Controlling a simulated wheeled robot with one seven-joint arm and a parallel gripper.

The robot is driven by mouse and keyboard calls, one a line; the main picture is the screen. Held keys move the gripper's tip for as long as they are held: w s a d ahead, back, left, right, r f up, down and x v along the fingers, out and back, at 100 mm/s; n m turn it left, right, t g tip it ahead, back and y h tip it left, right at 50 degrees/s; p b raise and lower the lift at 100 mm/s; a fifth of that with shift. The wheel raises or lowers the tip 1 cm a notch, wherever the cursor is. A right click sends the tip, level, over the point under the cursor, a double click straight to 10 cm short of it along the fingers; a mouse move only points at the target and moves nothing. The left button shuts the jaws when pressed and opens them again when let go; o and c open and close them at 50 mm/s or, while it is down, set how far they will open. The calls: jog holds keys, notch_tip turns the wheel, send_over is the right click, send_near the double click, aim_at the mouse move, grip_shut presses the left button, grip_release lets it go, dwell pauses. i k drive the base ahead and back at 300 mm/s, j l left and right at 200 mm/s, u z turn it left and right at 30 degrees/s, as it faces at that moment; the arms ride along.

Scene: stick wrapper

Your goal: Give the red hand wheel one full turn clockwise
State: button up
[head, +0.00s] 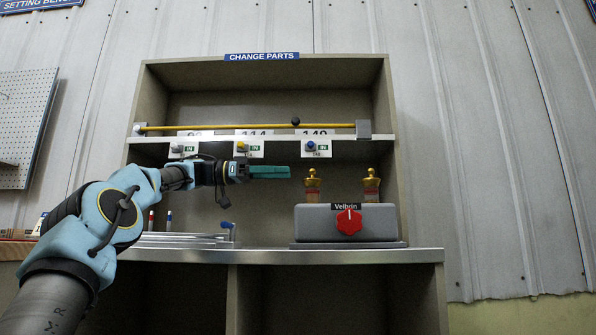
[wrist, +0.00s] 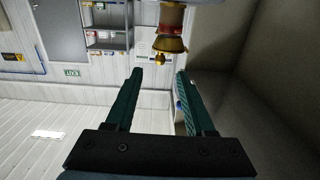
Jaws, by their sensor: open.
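The red hand wheel (head: 349,222) is on the front of a grey box (head: 378,226) labelled Velbrin, at the right of the shelf unit's counter. A pale mark shows on its face. Two gold-topped posts (head: 312,186) stand on the box. My gripper (head: 290,172) is up and to the left of the wheel, apart from it, its green fingers pointing right. In the wrist view my gripper (wrist: 160,75) is open with nothing between its fingers. A gold-tipped post (wrist: 170,42) shows upside down beyond the fingertips. The wheel does not show in the wrist view.
A shelf (head: 220,138) with a yellow rod (head: 230,127) and several coloured knobs runs above my gripper. Metal rails with a blue handle (head: 226,225) lie on the counter at left. The space in front of the box looks clear.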

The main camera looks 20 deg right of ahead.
aim_at(349, 221)
jog(key=k, duration=1)
